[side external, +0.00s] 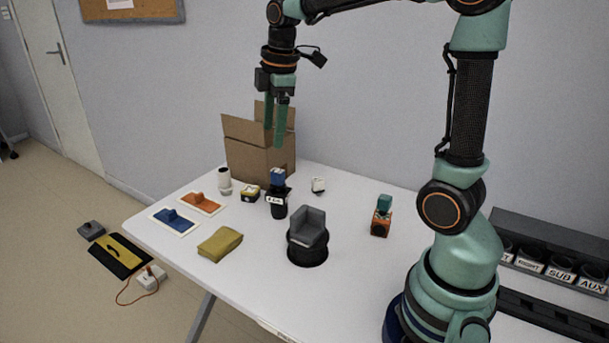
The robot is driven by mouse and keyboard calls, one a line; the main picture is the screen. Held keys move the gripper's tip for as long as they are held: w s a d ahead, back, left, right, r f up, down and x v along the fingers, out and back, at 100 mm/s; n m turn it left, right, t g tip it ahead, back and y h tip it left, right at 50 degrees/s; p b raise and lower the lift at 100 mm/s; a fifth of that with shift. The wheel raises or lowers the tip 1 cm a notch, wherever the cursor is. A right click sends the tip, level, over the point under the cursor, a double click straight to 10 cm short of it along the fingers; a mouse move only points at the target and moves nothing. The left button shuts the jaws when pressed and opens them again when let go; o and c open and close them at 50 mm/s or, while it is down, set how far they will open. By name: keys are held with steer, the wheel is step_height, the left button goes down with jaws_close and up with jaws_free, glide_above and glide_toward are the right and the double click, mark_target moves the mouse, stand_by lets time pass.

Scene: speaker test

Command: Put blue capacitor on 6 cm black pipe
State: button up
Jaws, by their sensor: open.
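A small blue block (278,175), which looks like the blue capacitor, sits on top of a narrow upright black pipe (278,210). The pipe has a white label too small to read surely. The blue block has a pale marking on its upper face. My gripper (275,136) is open and empty, with its green fingers pointing down. It is above the blue block in the picture and apart from it. The fingers overlap the cardboard box behind them in this view.
An open cardboard box (247,160) stands at the back. An orange block with a green top (381,222) stands to the right. A yellow cloth (220,244) and blue and orange pads lie left. Labelled black cups line the right edge.

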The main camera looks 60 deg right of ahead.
steer(key=s+a+f+m+t, duration=0.2)
steer(key=s+a+m+t, duration=0.1)
steer(key=s+a+m, duration=0.5)
steer(key=s+m, duration=0.3)
steer(key=shift+a, duration=0.15)
stand_by(0.8)
